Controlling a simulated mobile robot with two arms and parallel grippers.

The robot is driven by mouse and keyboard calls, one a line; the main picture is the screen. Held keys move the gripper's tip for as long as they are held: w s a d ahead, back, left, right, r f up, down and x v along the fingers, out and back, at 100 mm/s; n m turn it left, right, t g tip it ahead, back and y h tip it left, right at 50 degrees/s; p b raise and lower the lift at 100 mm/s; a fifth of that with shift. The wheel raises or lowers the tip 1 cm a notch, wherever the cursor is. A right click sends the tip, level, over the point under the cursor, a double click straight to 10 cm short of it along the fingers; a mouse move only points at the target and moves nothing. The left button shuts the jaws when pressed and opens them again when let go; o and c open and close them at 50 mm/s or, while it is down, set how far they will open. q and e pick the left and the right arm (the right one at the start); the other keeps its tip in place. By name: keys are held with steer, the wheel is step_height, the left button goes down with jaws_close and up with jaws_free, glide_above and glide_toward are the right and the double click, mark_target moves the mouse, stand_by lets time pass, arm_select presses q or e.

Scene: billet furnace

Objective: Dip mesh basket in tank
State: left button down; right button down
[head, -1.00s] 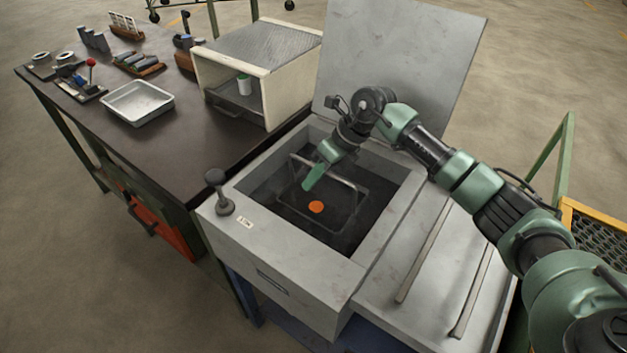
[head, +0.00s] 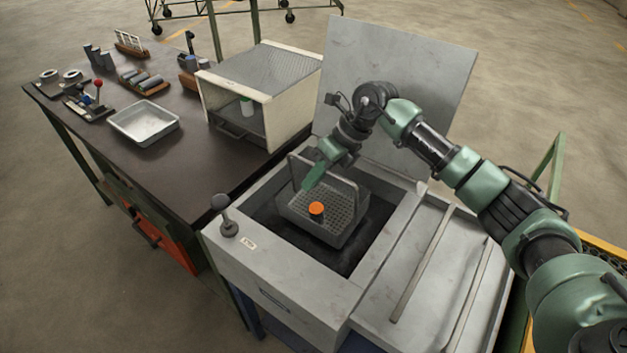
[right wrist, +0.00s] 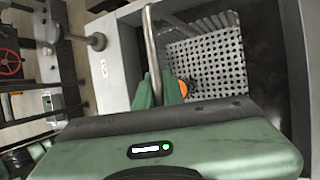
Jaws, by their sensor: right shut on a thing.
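The mesh basket (head: 349,204) hangs at the mouth of the tank (head: 274,272), above the dark inside, with its perforated floor showing. An orange round piece (head: 316,208) is in it. My right gripper (head: 313,180) is shut on the basket's handle. In the right wrist view the handle bar (right wrist: 151,50) runs up between the green fingers (right wrist: 160,92), with the perforated basket floor (right wrist: 215,65) beyond. The tank's lid (head: 400,75) stands open behind. My left gripper is not in view.
A dark bench (head: 150,180) stands at the left with a metal tray (head: 144,122) and a white box-shaped enclosure (head: 288,112). A knobbed lever (head: 222,212) rises from the tank's front left corner. Two rails (head: 420,268) lie on the surface right of the tank.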

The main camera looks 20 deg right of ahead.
step_height(320, 180, up, 10)
steer(key=p, duration=0.5)
steer(key=shift+f, duration=0.2)
steer(key=shift+w, duration=0.1)
stand_by(0.4)
